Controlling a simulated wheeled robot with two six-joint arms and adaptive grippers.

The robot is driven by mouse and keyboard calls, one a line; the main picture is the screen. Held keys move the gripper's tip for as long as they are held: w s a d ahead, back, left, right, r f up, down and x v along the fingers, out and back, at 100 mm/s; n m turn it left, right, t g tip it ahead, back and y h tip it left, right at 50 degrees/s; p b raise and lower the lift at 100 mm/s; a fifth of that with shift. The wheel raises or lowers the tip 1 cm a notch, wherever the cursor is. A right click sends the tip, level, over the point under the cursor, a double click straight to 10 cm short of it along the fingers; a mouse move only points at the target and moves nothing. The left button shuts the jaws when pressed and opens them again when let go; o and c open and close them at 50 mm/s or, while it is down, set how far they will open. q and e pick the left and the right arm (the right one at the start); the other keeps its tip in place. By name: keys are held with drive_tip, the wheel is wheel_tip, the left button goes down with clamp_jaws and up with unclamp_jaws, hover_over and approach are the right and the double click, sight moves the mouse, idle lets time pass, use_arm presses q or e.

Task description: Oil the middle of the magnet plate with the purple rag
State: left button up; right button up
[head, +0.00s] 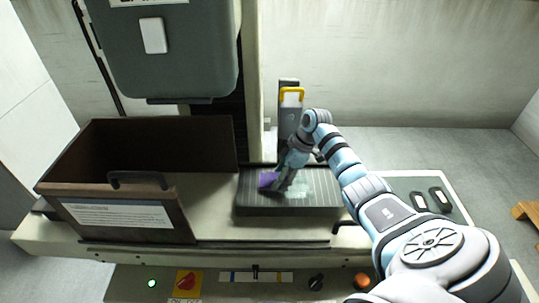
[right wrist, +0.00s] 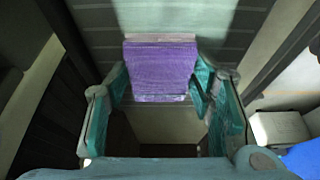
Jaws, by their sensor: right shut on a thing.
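The magnet plate (head: 325,180) is a dark grey, finely striped block on the machine bed, right of the brown tank. A pale, shiny patch shows on the middle of its top. My right gripper (head: 279,184) reaches down over the plate, left of its middle, shut on the purple rag (head: 267,180). In the right wrist view the rag (right wrist: 160,70) is a flat purple pad between the fingers of my right gripper (right wrist: 160,88), against the striped plate (right wrist: 80,20). I cannot tell whether the rag touches the plate. My left gripper is out of view.
The brown open tank (head: 213,210) with a handle stands left of the plate. A grey machine head (head: 180,70) hangs above it. An upright grey block with a yellow handle (head: 291,96) stands behind the plate. A control panel (head: 225,283) runs along the front.

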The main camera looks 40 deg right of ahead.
sight(266, 177)
drive_tip(key=shift+w+a+r+p, duration=0.15)
drive_tip(key=shift+w+a+p, duration=0.6)
drive_tip(key=shift+a, duration=0.2)
drive_tip(key=shift+w+a+r, duration=0.1)
drive_tip(key=shift+w+r, duration=0.05)
drive_tip(key=shift+w, duration=0.05)
drive_tip(key=shift+r+p, duration=0.3)
drive_tip(key=shift+r, duration=0.55)
drive_tip(key=shift+s+r, duration=0.1)
drive_tip(key=shift+r, duration=0.6)
drive_tip(key=shift+s+r, duration=0.1)
drive_tip(key=shift+r, duration=0.7)
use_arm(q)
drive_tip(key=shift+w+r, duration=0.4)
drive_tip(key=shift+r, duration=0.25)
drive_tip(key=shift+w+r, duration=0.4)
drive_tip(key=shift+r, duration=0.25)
use_arm(e)
drive_tip(key=shift+r, duration=1.45)
